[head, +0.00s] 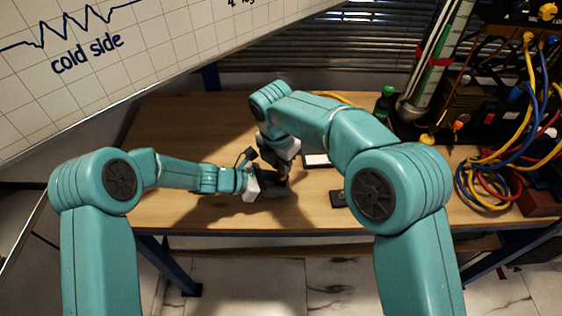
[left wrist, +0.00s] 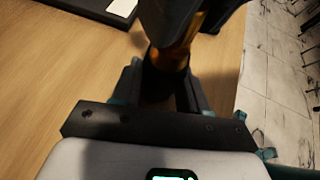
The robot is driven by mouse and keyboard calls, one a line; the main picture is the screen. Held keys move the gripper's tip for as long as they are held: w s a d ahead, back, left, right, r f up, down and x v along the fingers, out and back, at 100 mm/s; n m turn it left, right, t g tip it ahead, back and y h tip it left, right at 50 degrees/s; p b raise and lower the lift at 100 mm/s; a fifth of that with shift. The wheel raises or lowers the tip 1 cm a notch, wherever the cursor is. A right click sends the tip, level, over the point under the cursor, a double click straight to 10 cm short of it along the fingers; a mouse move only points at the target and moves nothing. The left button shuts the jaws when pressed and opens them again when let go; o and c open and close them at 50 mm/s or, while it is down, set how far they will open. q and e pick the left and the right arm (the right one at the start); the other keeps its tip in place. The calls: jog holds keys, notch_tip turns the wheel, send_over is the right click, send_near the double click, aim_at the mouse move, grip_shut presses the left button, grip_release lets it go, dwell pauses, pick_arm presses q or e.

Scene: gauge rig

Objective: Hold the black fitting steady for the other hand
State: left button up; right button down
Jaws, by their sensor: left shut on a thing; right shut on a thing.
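The black fitting (left wrist: 165,78) shows in the left wrist view between the fingers of my left gripper (left wrist: 162,92), which is shut on it. In the head view my left gripper (head: 275,188) comes in from the left, low over the table; the fitting is too small and dark to make out there. An amber, brass-like piece (left wrist: 178,50) rises from the top of the fitting. My right gripper (head: 284,174) reaches down from above and is shut on the amber piece; its dark jaws (left wrist: 195,14) cover the upper end. Whether the two parts are joined, I cannot tell.
The wooden table (head: 180,120) is mostly clear at left. A pale-topped tray (head: 317,160) and a small black block (head: 338,199) lie right of my grippers. A whiteboard (head: 90,70) hangs over the left.

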jog(key=m, duration=0.5)
jog(key=shift+g, duration=0.3)
jog(key=shift+m, duration=0.6)
jog(key=m, duration=0.4)
jog(key=shift+g, duration=0.3)
jog(key=shift+m, duration=0.8)
jog(key=m, duration=0.3)
jog(key=shift+s+m+g, duration=0.1)
jog(key=shift+m+g, duration=0.2)
jog(key=shift+m, duration=0.1)
